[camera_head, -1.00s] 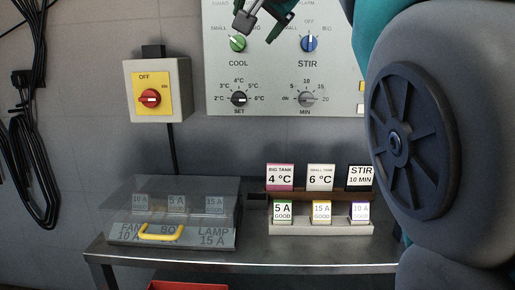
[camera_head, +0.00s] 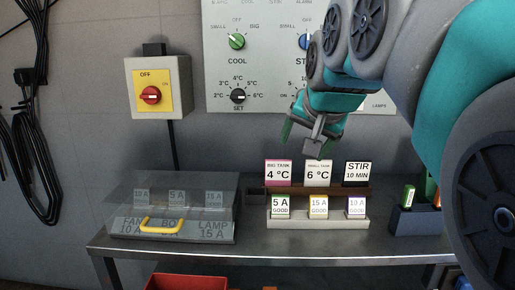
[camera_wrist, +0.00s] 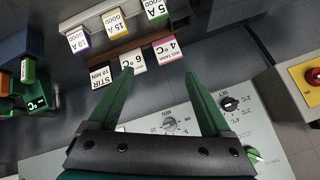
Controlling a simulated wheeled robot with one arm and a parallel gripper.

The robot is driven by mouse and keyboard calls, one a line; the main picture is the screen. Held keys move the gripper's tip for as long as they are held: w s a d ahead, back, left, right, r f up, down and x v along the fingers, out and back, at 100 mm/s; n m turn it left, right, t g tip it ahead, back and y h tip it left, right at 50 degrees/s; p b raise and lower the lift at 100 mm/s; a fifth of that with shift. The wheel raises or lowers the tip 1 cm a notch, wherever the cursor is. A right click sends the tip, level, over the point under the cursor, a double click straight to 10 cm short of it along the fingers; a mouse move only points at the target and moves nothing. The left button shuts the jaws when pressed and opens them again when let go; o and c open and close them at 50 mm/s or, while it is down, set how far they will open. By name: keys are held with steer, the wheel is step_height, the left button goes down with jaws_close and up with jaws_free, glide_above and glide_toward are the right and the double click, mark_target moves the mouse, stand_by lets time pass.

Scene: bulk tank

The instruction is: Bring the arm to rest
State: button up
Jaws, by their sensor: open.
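My gripper (camera_head: 303,143) hangs in front of the lower right of the white control panel (camera_head: 270,75), above the label cards, and points downward. In the wrist view its two green fingers (camera_wrist: 155,72) are spread apart with nothing between them. My arm reaches in from the right side of the head view and hides part of the panel, including the MIN dial, which shows in the wrist view (camera_wrist: 169,124).
The steel bench (camera_head: 260,244) carries a clear-lidded box with a yellow handle (camera_head: 162,224), card racks (camera_head: 318,221) and a dark blue holder (camera_head: 415,222). A red-knobbed switch box (camera_head: 158,88) is on the wall. A red bin (camera_head: 187,282) is below.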

steer(key=s+d+f+n+g, duration=0.1)
steer(key=s+d+f+g, duration=0.15)
steer(key=s+f, duration=0.5)
steer(key=s+d+f+n+g, duration=0.1)
steer(key=s+d+f+g, duration=0.3)
steer(key=f, duration=0.7)
steer(key=s+f+n+g, duration=0.1)
steer(key=s+f+g, duration=0.1)
steer(key=s+f, duration=0.5)
steer(key=s+f+n+g+h, duration=0.1)
steer(key=s+f+n+g, duration=0.1)
steer(key=s+f, duration=0.6)
steer(key=s, duration=0.4)
steer(key=shift+s+a, duration=0.2)
steer(key=shift+a, duration=0.05)
